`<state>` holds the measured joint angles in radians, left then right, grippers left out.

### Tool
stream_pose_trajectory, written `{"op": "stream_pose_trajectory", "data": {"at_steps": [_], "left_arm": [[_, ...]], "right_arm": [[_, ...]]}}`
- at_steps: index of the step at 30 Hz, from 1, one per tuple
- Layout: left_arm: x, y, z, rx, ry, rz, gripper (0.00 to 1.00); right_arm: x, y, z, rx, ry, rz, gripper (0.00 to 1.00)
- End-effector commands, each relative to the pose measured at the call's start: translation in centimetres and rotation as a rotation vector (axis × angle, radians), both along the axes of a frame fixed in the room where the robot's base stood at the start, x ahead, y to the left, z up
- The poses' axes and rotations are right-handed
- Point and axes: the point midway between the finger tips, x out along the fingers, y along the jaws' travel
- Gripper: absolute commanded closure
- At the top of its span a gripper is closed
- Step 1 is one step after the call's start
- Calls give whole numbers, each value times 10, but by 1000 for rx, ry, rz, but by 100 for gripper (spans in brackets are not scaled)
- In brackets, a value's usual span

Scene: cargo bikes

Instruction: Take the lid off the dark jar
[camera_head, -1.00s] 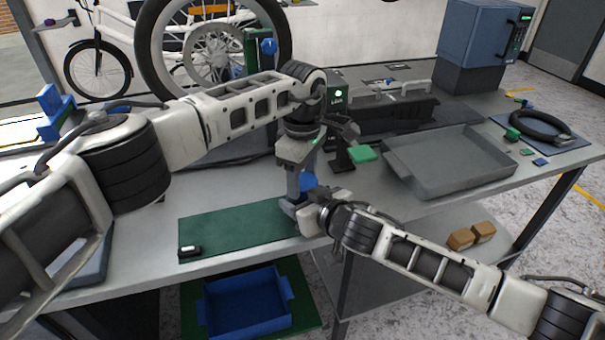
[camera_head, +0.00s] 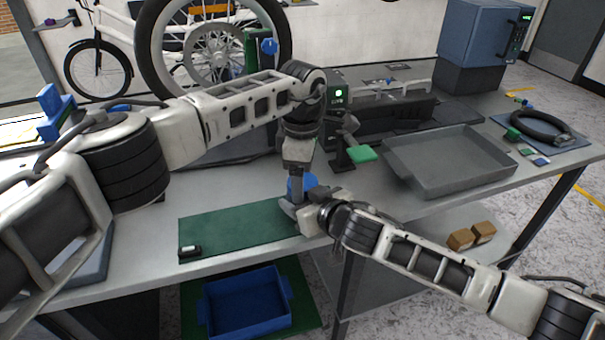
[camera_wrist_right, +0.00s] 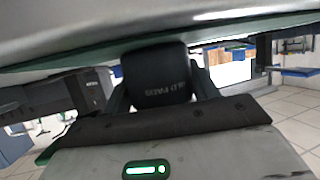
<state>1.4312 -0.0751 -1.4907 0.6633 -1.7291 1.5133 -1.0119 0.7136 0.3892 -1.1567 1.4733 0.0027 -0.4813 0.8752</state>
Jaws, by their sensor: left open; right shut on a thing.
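The dark jar (camera_wrist_right: 158,78), with pale lettering on its side, shows in the right wrist view. My right gripper (camera_wrist_right: 160,92) is shut on it, one finger on each side. In the head view my right gripper (camera_head: 308,216) is at the right end of the green mat, and the jar is mostly hidden there by the grippers. My left gripper (camera_head: 296,196) points down right above that spot and is open. A blue piece (camera_head: 309,181) shows just behind its fingers; I cannot tell whether it is the lid or whether the fingers touch it.
A blue bin (camera_head: 245,305) sits below the table's front edge.

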Motion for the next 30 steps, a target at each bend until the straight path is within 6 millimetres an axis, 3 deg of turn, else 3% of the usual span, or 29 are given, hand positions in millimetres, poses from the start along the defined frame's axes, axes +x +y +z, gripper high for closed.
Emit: {"op": "stream_pose_trajectory", "data": {"at_steps": [13, 21, 25, 30], "left_arm": [[-1, -1, 47, -3, 2, -10, 27], [-1, -2, 75, -3, 0, -254, 27], [-1, -1, 72, 0, 3, -297, 27], [-1, -1, 47, -1, 5, -295, 27]], "right_arm": [[0, -1, -1, -3, 2, -3, 100], [0, -1, -1, -2, 2, -2, 100], [0, -1, -1, -2, 2, -1, 100], [0, 0, -1, -2, 2, -1, 100]]}}
